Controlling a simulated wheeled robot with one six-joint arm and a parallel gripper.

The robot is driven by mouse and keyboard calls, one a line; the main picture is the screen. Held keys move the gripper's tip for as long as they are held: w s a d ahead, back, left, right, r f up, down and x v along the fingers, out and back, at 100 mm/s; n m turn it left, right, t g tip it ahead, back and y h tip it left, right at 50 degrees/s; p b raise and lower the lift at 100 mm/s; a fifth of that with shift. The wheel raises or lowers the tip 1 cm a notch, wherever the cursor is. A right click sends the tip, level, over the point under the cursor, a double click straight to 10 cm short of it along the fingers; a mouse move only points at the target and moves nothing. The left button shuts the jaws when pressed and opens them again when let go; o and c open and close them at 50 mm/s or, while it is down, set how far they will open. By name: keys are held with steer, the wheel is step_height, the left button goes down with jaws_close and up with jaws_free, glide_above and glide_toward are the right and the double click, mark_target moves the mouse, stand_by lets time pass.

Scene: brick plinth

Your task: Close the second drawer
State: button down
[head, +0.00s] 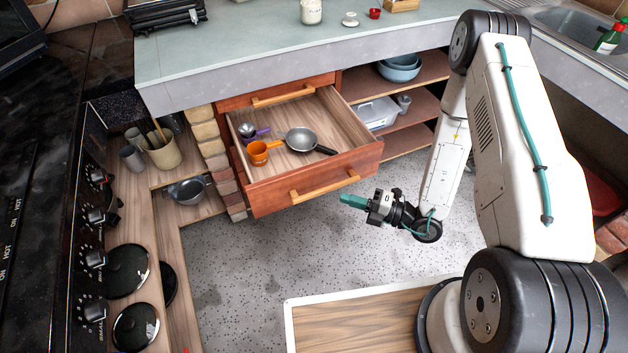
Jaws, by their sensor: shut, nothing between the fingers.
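The second drawer (315,193) is pulled well out from the wooden cabinet under the counter. Its reddish front has a light wooden bar handle (325,185). Inside lie a grey pan with a dark handle (301,139), an orange pot (259,153) and a small ladle-like metal utensil (247,130). Above it, the top drawer (277,95) is closed. My gripper (345,200) is shut and empty, with teal fingers pointing left.
Open shelves (405,105) right of the drawer hold blue bowls (399,68) and a clear container (378,112). A brick pillar (212,150) stands left of the drawer. A stove (75,230) lines the left side. The speckled floor (250,260) below the drawer is clear.

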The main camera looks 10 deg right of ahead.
glide_toward(297, 175)
steer(key=s+a, duration=0.1)
steer(key=a, duration=0.3)
steer(key=shift+w+a+f, duration=0.1)
steer(key=shift+w+a, duration=0.2)
steer(key=shift+w, duration=0.6)
steer(key=shift+w+a, duration=0.3)
steer(key=shift+w, duration=0.6)
